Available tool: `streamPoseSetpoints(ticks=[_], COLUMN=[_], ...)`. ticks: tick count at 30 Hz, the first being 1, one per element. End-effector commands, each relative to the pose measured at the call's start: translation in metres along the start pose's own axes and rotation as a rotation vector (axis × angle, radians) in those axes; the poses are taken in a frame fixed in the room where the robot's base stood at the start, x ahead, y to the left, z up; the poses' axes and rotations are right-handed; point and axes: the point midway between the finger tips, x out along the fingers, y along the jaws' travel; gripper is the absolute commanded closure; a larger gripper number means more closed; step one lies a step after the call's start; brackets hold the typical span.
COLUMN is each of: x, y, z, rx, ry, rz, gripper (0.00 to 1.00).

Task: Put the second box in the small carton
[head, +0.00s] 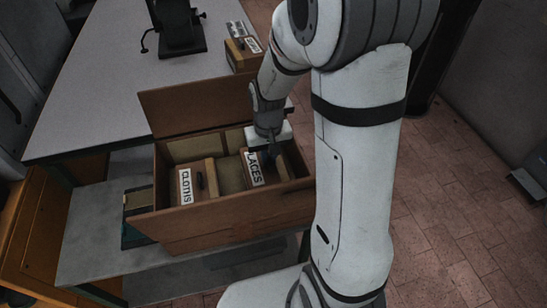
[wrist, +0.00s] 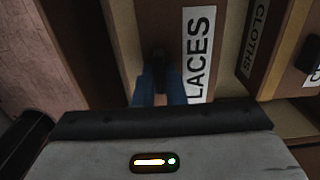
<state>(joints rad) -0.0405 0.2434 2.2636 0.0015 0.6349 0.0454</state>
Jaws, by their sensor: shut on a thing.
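An open brown carton (head: 220,224) stands on the lower grey surface, with its flap raised at the back. A box labelled CLOTHS (head: 204,176) sits in its left part. A box labelled LACES (head: 254,167) is within the carton walls at the right. My gripper (head: 267,155) comes down from above onto the LACES box. In the wrist view, its blue fingers (wrist: 160,90) are shut on that box's dark handle (wrist: 159,68). The CLOTHS box (wrist: 268,45) shows to the right there. I cannot tell whether the LACES box touches the carton floor.
A smaller labelled box (head: 241,57) stands on the grey table (head: 105,85) behind, near its right edge. A dark stand (head: 178,30) is at the table's back. A dark green container (head: 136,203) is left of the carton. Brick floor lies to the right.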

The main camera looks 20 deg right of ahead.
Motion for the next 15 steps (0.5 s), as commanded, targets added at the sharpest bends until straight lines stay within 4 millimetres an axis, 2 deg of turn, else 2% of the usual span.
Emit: streamPoseSetpoints(ticks=[3, 15], x=[0.011, 0.017], y=[0.000, -0.001], z=[0.000, 0.000], rx=[-0.001, -0.002], ry=[0.000, 0.002], rz=[0.000, 0.000], gripper=[1.00, 1.00])
